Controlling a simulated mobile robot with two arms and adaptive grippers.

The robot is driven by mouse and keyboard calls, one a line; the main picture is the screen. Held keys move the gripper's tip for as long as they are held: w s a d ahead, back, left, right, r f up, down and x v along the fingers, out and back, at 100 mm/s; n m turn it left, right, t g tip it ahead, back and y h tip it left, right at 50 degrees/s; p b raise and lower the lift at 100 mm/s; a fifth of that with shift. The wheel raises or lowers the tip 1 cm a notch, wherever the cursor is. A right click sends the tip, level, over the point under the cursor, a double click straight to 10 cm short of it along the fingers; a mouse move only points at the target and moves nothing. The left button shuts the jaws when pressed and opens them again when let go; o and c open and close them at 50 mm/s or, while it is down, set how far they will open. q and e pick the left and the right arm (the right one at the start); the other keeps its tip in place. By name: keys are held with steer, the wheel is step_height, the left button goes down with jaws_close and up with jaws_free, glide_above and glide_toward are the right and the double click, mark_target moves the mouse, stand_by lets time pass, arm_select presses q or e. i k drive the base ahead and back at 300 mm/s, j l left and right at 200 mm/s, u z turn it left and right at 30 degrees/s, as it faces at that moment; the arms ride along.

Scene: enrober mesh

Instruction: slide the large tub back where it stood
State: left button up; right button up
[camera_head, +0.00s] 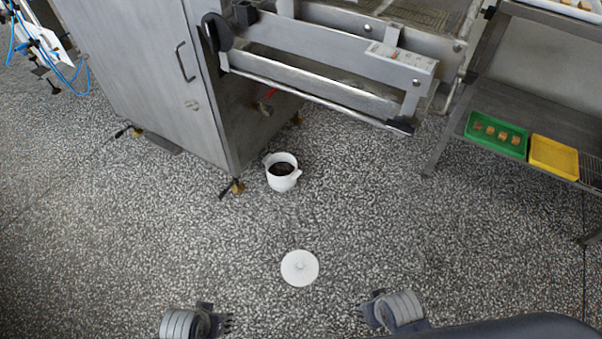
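A white tub (283,183) with side handles stands upright on the floor, close to the right of the steel cabinet's front corner foot. It is uncovered and holds something dark. A round white lid (299,268) with a small centre knob lies flat on the floor, nearer to me and apart from the tub. My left gripper (226,322) is at the bottom edge, left of the lid. My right gripper (364,310) is at the bottom, right of the lid. Both are well short of the tub and touch nothing visible. Their fingers are too small to read.
A steel machine cabinet (145,75) stands behind the tub, with a conveyor frame (320,55) overhanging the floor to the right. A steel rack (455,115) at right carries a green tray (487,143) with several brown pieces and a yellow tray (553,158). Speckled floor between is clear.

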mark_target(281, 168)
steer(key=i+j+z, duration=0.15)
steer(key=j+z, duration=0.2)
steer(key=i+j+z, duration=0.15)
steer(key=j+z, duration=0.25)
